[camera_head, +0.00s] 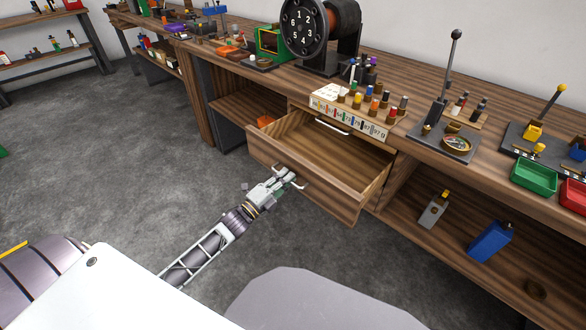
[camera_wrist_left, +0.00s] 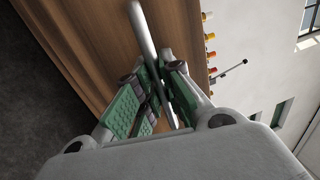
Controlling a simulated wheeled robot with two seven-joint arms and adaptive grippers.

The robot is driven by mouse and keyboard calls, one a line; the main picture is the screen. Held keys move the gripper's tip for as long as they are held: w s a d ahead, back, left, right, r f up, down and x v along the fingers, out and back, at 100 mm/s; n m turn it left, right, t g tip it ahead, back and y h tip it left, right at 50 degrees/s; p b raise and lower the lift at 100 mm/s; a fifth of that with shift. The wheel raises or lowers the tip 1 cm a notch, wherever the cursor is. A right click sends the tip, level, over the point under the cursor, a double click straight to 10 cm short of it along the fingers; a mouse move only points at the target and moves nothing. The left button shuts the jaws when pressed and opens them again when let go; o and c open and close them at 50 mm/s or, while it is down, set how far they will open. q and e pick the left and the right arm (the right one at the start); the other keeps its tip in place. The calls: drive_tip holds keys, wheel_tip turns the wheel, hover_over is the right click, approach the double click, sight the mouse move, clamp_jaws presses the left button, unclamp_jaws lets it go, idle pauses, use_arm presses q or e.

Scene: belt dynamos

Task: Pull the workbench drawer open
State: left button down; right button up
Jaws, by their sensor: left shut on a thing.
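My right gripper is in neither view.
A numbered rack (camera_head: 347,116) with several coloured bottles stands on the benchtop above the drawer. A dark numbered dial (camera_head: 304,22) stands behind it. To the right are a lever (camera_head: 446,75), a green tray (camera_head: 533,175) and a blue can (camera_head: 489,242) on the lower shelf. The floor before the drawer is clear.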

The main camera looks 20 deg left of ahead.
use_arm(q)
drive_tip(key=shift+p+v, duration=0.5)
drive_tip(key=shift+v, duration=1)
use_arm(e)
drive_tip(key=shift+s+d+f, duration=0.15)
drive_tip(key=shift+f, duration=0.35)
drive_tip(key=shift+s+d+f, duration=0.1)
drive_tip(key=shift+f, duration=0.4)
use_arm(q)
drive_tip(key=shift+r, duration=0.2)
drive_tip(key=c, duration=1.5)
unclamp_jaws()
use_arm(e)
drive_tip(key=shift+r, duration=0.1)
use_arm(q)
drive_tip(key=shift+s, duration=0.15)
drive_tip(key=shift+v, duration=5.95)
